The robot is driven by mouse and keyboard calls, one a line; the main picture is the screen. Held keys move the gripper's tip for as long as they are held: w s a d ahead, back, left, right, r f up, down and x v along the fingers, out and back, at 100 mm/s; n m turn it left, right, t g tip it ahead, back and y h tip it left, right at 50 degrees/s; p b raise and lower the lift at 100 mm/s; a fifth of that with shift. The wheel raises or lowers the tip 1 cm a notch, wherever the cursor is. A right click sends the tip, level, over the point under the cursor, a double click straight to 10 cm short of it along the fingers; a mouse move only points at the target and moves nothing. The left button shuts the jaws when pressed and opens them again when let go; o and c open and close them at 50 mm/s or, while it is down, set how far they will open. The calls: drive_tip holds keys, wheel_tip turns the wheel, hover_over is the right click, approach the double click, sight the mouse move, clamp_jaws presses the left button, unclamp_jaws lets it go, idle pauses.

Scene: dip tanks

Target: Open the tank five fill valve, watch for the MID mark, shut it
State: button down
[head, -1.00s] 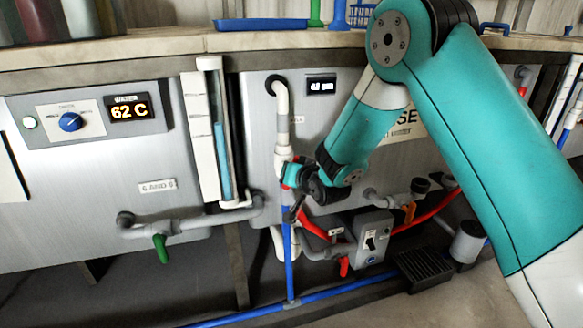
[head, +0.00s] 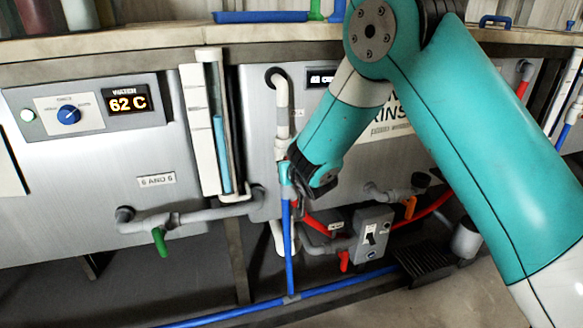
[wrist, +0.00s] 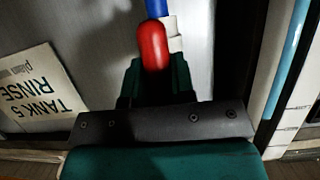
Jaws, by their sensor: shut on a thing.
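My gripper (wrist: 153,75) is shut on the red fill valve handle (wrist: 152,46), which lies between its dark green fingers in the wrist view. The blue supply pipe (head: 287,245) rises from below to this valve, and a white pipe (head: 281,100) runs above it. In the head view my wrist hides most of the handle and fingers. The tank sign (wrist: 40,92) reads TANK 5 RINSE, upside down in the wrist view. A sight tube (head: 219,160) with blue liquid stands left of the valve. Its marks are too small to read in the head view.
Below right are a grey switch box (head: 372,235) and a red-handled valve (head: 344,262). A green-handled valve (head: 159,242) is at lower left. The counter edge (head: 150,43) runs above.

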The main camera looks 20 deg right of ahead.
drive_tip(key=c, duration=1)
unclamp_jaws()
drive_tip(key=shift+o, duration=0.2)
drive_tip(key=v, duration=1.7)
drive_tip(key=shift+s+b, duration=0.15)
drive_tip(key=shift+b, duration=0.3)
drive_tip(key=shift+r, duration=0.1)
